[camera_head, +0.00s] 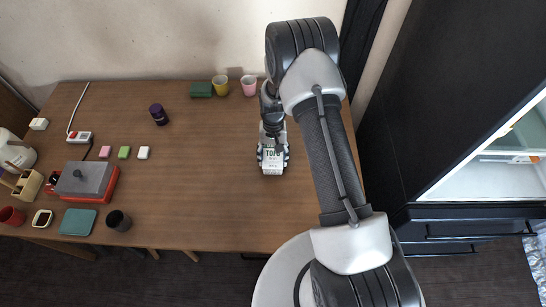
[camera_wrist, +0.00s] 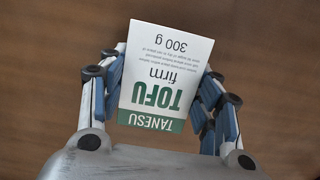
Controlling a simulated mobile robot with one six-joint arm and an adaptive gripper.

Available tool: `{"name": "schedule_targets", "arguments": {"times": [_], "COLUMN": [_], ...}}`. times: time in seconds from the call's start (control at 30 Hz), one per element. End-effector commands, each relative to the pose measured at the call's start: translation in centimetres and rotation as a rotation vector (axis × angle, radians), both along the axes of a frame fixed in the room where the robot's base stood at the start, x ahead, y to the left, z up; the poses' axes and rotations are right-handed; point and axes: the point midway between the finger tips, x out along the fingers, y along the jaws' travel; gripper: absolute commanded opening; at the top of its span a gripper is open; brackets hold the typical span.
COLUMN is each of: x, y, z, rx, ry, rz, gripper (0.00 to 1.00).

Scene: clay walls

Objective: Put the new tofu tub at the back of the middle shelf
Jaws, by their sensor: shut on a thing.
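The tofu tub (camera_head: 272,163) is a white block with green lettering. In the wrist view the tofu tub (camera_wrist: 164,75) fills the middle, its label upside down and reading TOFU firm 300 g. My gripper (camera_head: 272,150) is shut on it, with a finger on each side (camera_wrist: 160,90). The tub is over the right part of the wooden table; I cannot tell whether it touches the top. The open fridge (camera_head: 500,185) stands at the right, with a lit white interior and a glass shelf (camera_head: 508,158) partly in view. Its middle shelf cannot be made out for certain.
The wooden table (camera_head: 200,200) is clear around the tub. A yellow cup (camera_head: 220,86), a pink cup (camera_head: 249,86) and a green box (camera_head: 201,90) stand at the back. A dark jar (camera_head: 158,114) and a red-based grill (camera_head: 85,180) are left.

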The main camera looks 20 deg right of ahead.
Motion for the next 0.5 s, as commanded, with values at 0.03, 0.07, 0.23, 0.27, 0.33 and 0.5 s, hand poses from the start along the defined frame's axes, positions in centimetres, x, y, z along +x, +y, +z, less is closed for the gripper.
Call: {"name": "schedule_targets", "arguments": {"times": [0.03, 0.07, 0.23, 0.27, 0.33, 0.5], "x": [0.11, 0.11, 0.08, 0.09, 0.05, 0.05], "y": [-0.01, 0.00, -0.01, -0.01, -0.01, -0.01], "z": [0.20, 0.22, -0.06, -0.18, -0.19, -0.15], "rx": [0.000, 0.000, -0.001, -0.001, 0.000, 0.000], "ry": [-0.003, -0.002, -0.002, -0.002, -0.001, -0.001], "rz": [0.000, 0.000, 0.000, 0.000, 0.000, 0.000], "gripper": [0.24, 0.24, 0.24, 0.24, 0.61, 0.72]}}
